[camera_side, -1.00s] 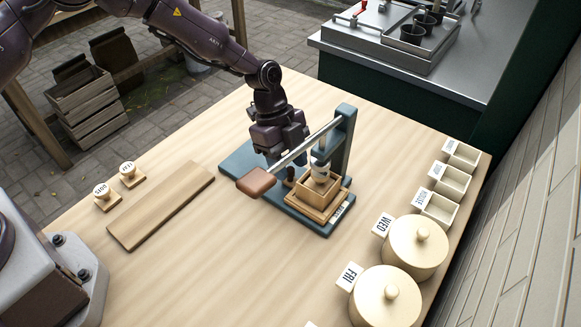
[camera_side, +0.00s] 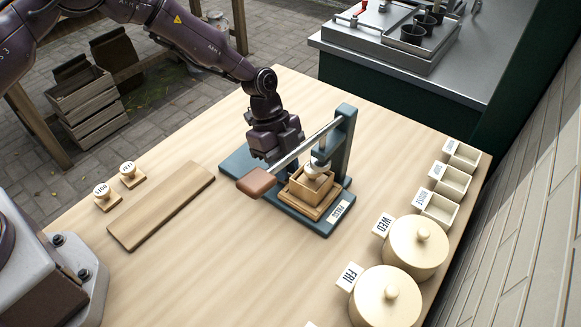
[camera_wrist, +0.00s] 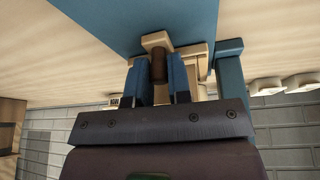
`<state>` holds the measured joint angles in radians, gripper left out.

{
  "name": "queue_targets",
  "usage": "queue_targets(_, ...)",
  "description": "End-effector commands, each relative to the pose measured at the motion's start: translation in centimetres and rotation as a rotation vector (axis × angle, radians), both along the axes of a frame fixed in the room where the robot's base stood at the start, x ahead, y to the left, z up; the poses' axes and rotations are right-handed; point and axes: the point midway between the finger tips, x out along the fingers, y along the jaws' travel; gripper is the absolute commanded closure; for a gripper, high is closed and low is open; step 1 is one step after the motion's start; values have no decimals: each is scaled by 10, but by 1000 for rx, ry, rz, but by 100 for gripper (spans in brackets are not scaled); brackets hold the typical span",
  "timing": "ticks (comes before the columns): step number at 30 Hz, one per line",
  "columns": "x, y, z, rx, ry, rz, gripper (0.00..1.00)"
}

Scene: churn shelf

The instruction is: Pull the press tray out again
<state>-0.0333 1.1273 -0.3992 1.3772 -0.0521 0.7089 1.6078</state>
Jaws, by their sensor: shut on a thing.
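The press (camera_side: 345,150) is a blue-grey frame on a flat base (camera_side: 235,160), with a lever ending in a brown handle (camera_side: 257,183). The light wooden press tray (camera_side: 318,211) sits on the base under the pale plunger (camera_side: 317,167) and carries a small square wooden box (camera_side: 312,188). My gripper (camera_side: 280,165) is low beside the tray, on its far left side, partly behind the lever. In the wrist view, my blue fingers (camera_wrist: 160,80) are shut around a dark brown knob (camera_wrist: 158,66) at the tray; the lever and gripper hide this grip from the side.
A wooden board (camera_side: 160,205) and two labelled stamps (camera_side: 131,174) lie to the left. Labelled small boxes (camera_side: 450,183) and two round lidded pots (camera_side: 417,245) line the right edge. The table (camera_side: 220,270) is clear in front of the press.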

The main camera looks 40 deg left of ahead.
Motion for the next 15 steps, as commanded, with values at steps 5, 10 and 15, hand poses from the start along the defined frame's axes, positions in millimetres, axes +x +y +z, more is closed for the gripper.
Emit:
queue_targets(5,1,54,1,1,1,10,100)
queue_targets(10,1,97,1,0,1,8,100)
queue_targets(15,0,117,1,0,0,2,100)
